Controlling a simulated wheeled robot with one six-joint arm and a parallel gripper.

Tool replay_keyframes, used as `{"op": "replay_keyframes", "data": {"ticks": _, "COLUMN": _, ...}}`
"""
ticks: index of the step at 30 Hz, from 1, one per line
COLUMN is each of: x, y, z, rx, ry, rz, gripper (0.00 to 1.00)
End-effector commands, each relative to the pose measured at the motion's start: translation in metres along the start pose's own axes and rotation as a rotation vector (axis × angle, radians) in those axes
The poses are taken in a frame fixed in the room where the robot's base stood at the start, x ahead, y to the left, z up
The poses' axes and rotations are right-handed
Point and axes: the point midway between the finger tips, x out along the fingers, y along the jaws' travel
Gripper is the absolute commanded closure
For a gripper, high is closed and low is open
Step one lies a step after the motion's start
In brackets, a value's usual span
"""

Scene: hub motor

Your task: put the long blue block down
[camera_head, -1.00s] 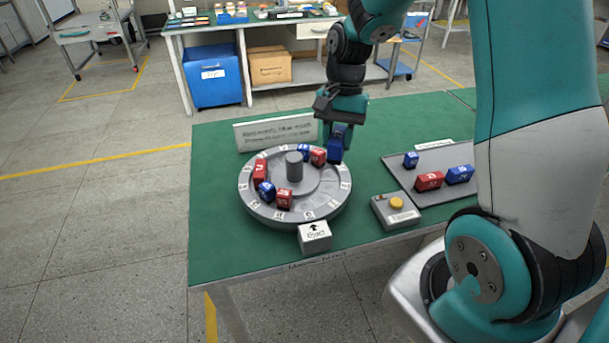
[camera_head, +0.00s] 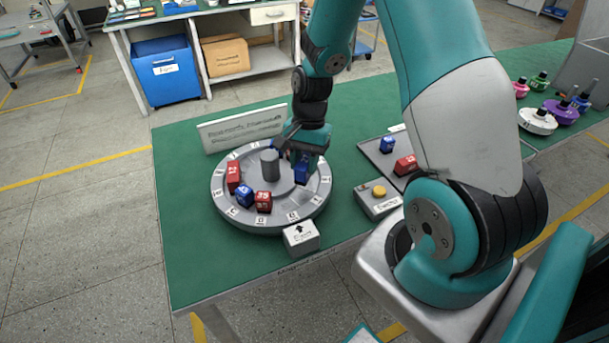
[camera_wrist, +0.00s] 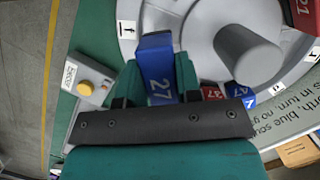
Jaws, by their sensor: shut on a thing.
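The long blue block (camera_head: 301,174), marked 27 in the wrist view (camera_wrist: 157,65), is between the fingers of my gripper (camera_head: 304,160). My gripper is shut on it, over the right part of the grey round ring (camera_head: 255,227). In the wrist view the block's far end reaches over the ring's outer band. I cannot tell whether it touches the ring. Other blocks stand around the ring's grey centre post (camera_head: 269,165): a red one (camera_head: 233,176), a blue one (camera_head: 245,196) and another red one (camera_head: 263,201). A red block (camera_wrist: 212,92) and a blue block (camera_wrist: 240,90) sit close beside my gripper.
A grey tray (camera_head: 371,151) right of the ring holds a blue block (camera_head: 388,145) and a red block (camera_head: 405,165), partly hidden by my arm. A yellow-button box (camera_head: 380,200) and a white arrow box (camera_head: 301,237) stand near the ring. A sign (camera_head: 243,128) stands behind it.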

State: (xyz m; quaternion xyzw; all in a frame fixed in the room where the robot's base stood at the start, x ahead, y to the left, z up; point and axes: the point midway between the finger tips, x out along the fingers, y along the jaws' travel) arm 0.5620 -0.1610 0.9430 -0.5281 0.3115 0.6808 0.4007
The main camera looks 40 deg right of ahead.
Motion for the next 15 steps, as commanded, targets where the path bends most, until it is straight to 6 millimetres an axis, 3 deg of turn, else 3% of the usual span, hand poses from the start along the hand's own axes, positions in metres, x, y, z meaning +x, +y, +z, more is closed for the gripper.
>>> {"op": "replay_keyframes", "data": {"ticks": 11, "x": 0.042, "y": 0.001, "z": -0.012, "rx": 0.001, "ry": 0.0, "rz": 0.0, "gripper": 1.0}}
{"op": "replay_keyframes", "data": {"ticks": 15, "x": 0.047, "y": 0.0, "z": -0.013, "rx": 0.001, "ry": 0.002, "rz": -0.002, "gripper": 1.0}}
